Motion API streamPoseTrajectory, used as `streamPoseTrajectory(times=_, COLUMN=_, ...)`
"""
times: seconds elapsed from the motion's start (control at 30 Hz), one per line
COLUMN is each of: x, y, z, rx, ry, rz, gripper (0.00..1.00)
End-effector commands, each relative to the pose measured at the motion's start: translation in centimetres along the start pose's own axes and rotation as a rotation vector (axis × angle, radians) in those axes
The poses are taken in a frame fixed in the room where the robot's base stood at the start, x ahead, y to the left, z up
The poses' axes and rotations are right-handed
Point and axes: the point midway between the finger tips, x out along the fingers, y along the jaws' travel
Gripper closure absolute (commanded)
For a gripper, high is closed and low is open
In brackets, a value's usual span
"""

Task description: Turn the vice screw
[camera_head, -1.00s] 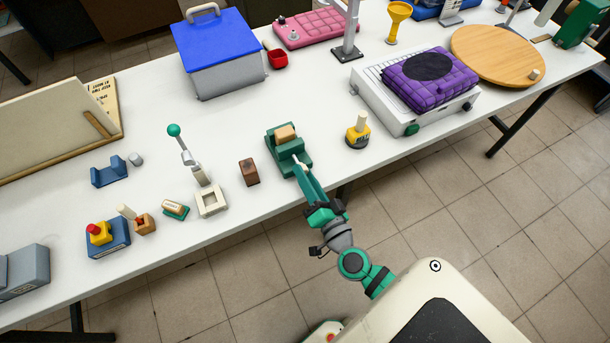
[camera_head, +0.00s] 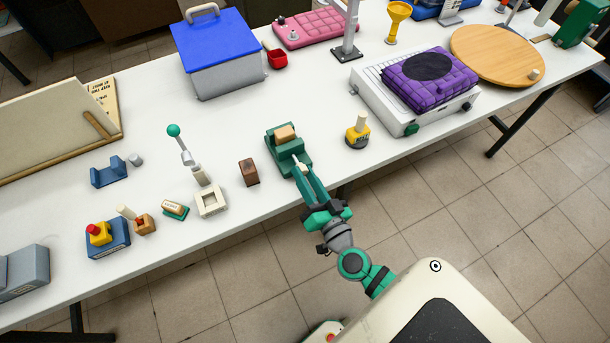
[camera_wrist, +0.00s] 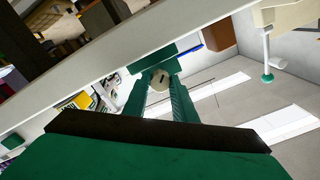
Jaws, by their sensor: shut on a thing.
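The green vice (camera_head: 287,150) stands near the front edge of the white table, with a tan block (camera_head: 285,133) in its jaws. In the wrist view the vice's green body (camera_wrist: 151,58) shows beyond my fingers. The pale round screw end (camera_wrist: 160,80), with a dark slot mark, sits between my fingertips. My gripper (camera_head: 300,164) reaches in from the table's front side and is shut on the screw; its fingertips also show in the wrist view (camera_wrist: 160,88). In the head view my fingers partly hide the screw.
A brown block (camera_head: 249,172) stands left of the vice, and a yellow-and-black item with a peg (camera_head: 357,132) stands to its right. A white square-based stand with a green-knobbed lever (camera_head: 211,201) is further left. The table's front edge runs just below my fingers.

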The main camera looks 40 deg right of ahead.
Motion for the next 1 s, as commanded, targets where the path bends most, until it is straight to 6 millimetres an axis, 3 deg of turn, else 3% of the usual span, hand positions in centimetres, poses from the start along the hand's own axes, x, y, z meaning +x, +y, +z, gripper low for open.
streamPoseTrajectory(times=0.07, x=0.0, y=0.1, z=-0.1, rx=0.000, ry=0.002, rz=0.001, gripper=0.98)
streamPoseTrajectory(times=0.1, x=0.0, y=0.1, z=-0.1, rx=0.000, ry=0.002, rz=0.001, gripper=0.73)
streamPoseTrajectory(times=0.17, x=0.0, y=0.1, z=-0.1, rx=0.000, ry=0.002, rz=0.001, gripper=0.59)
streamPoseTrajectory(times=0.2, x=0.0, y=0.1, z=-0.1, rx=0.000, ry=0.002, rz=0.001, gripper=0.57)
streamPoseTrajectory(times=0.57, x=-0.3, y=0.1, z=-0.1, rx=0.001, ry=0.002, rz=0.001, gripper=0.57)
streamPoseTrajectory(times=1.0, x=-4.7, y=0.1, z=-0.1, rx=0.000, ry=0.004, rz=0.003, gripper=0.57)
